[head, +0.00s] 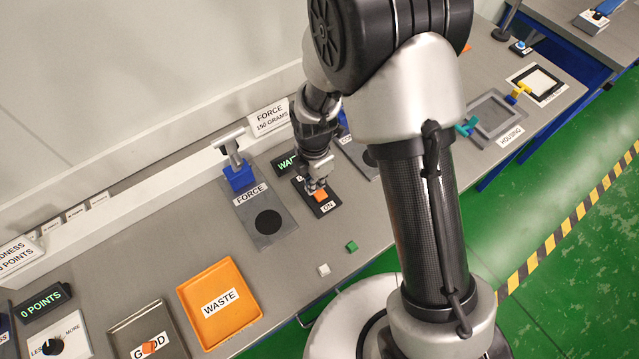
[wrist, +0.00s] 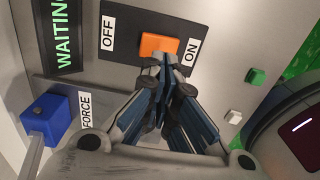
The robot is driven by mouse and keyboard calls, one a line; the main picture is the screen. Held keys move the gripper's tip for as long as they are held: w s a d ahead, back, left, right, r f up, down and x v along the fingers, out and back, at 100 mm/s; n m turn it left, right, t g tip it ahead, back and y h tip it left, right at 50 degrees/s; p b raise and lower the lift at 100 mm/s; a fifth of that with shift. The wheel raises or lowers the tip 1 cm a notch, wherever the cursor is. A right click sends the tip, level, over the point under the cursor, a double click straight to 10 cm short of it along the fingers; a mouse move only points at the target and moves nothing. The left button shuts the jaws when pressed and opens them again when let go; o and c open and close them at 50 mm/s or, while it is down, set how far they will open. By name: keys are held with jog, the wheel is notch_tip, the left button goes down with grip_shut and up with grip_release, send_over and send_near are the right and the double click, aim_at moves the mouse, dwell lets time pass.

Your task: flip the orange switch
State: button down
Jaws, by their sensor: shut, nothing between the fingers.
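The orange switch (head: 320,195) sits on a black plate (head: 325,208) on the bench, with an ON label at its near end. In the wrist view the orange switch (wrist: 159,45) lies between the OFF label (wrist: 107,33) and the ON label (wrist: 190,51). My gripper (head: 314,186) is shut and empty, with its fingertips right at the switch. In the wrist view the fingertips (wrist: 163,60) overlap the switch's lower edge. I cannot tell whether they touch it. The near part of the switch is partly hidden by the fingers.
A blue force press (head: 239,177) on a grey plate stands left of the switch. A display reading WAITING (wrist: 62,35) is beside it. White (head: 323,270) and green (head: 351,246) cubes lie near the bench's front edge. An orange WASTE tray (head: 250,312) is further left.

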aim_at(320, 201)
notch_tip(320, 201, up, 10)
jog(key=s+d+p, duration=0.1)
jog(key=shift+s, duration=0.3)
jog(key=shift+d, duration=0.1)
